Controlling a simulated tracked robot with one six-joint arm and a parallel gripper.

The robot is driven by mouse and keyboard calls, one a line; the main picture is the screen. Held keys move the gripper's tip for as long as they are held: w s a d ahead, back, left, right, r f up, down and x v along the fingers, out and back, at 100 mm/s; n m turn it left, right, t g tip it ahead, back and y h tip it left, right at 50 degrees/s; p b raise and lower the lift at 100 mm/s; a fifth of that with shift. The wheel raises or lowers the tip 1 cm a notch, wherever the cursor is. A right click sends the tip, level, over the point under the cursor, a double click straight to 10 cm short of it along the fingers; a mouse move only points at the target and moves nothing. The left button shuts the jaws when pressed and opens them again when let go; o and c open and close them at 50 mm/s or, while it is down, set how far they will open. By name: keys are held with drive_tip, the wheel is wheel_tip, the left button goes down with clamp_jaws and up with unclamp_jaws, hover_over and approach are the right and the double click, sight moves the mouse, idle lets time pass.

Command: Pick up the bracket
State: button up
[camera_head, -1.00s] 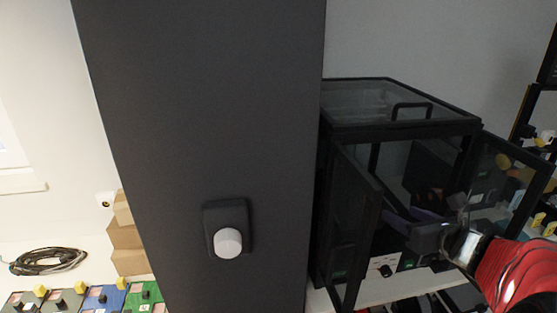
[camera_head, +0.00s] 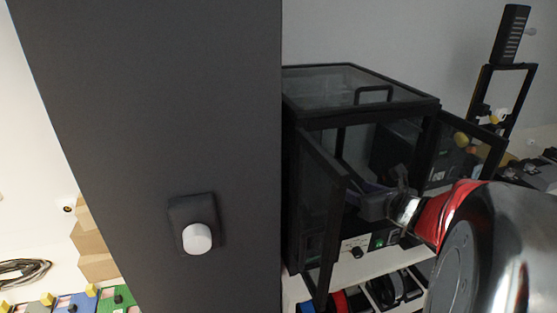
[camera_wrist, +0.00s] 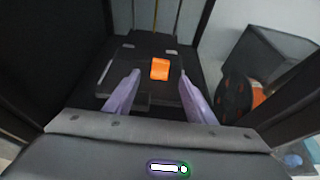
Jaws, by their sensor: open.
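A small orange piece, which I take to be the bracket (camera_wrist: 160,69), sits on a dark flat plate (camera_wrist: 128,62) inside a black-framed enclosure (camera_head: 365,108). My gripper (camera_wrist: 159,82) shows in the wrist view with its two purple fingers spread and nothing between them. The bracket appears ahead of the fingers, roughly centred between their tips; I cannot tell the remaining distance or height. In the head view my gripper (camera_head: 372,200) is at the enclosure's open front, partly behind a door. The bracket cannot be made out in that view.
The enclosure's left glass door (camera_head: 322,215) and right glass door (camera_head: 465,145) stand open on either side of my arm. A black spool (camera_wrist: 235,97) is at the right in the wrist view. A wide dark column (camera_head: 150,110) blocks much of the head view.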

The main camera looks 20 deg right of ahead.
drive_tip(key=shift+x, duration=1.7)
drive_tip(key=shift+x, duration=2.65)
drive_tip(key=shift+r, duration=0.25)
drive_tip(key=c, duration=1.1)
